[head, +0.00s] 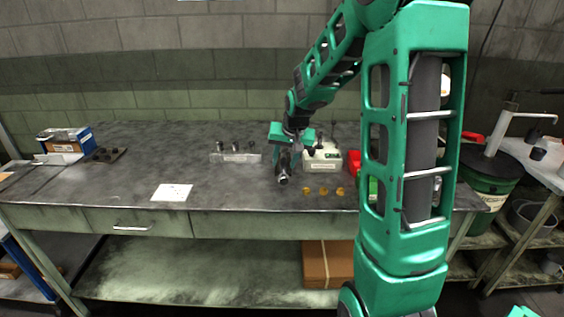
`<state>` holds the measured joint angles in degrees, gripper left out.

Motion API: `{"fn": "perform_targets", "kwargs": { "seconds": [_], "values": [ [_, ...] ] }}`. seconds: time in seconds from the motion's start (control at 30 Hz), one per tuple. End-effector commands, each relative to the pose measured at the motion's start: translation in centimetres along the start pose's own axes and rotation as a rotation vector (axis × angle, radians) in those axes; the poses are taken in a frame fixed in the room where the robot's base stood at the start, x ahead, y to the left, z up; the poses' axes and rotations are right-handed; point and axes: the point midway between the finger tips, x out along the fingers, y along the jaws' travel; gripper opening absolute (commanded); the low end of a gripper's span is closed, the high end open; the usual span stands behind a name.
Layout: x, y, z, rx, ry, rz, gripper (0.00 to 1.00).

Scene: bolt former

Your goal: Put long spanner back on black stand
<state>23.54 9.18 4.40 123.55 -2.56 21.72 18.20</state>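My gripper (283,172) hangs over the right half of the grey workbench (120,190), its green wrist above it. A grey metallic piece with a rounded end shows at its tip. I cannot tell whether this is the fingers or a held thing, nor whether the gripper is open or shut. A small flat black piece (106,155) with raised parts lies at the left of the bench; I cannot tell whether it is the black stand. No long spanner can be made out clearly.
A grey block (235,157) with small dark parts stands left of my gripper. A white box (322,160) and several brass pieces (324,191) are to its right. A blue-and-white box (66,141) stands far left. Paper (172,192) lies near the front edge.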

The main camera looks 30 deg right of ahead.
Motion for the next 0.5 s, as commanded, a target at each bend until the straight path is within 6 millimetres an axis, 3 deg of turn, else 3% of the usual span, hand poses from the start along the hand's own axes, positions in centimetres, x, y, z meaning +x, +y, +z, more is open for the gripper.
{"fn": "perform_targets", "kwargs": {
  "seconds": [0.33, 0.5],
  "values": [
    [-0.1, 0.0, 0.1, 0.0, -0.003, 0.001, 0.42],
    [-1.8, 0.0, 0.0, 0.0, 0.001, 0.0, 0.42]
  ]
}}
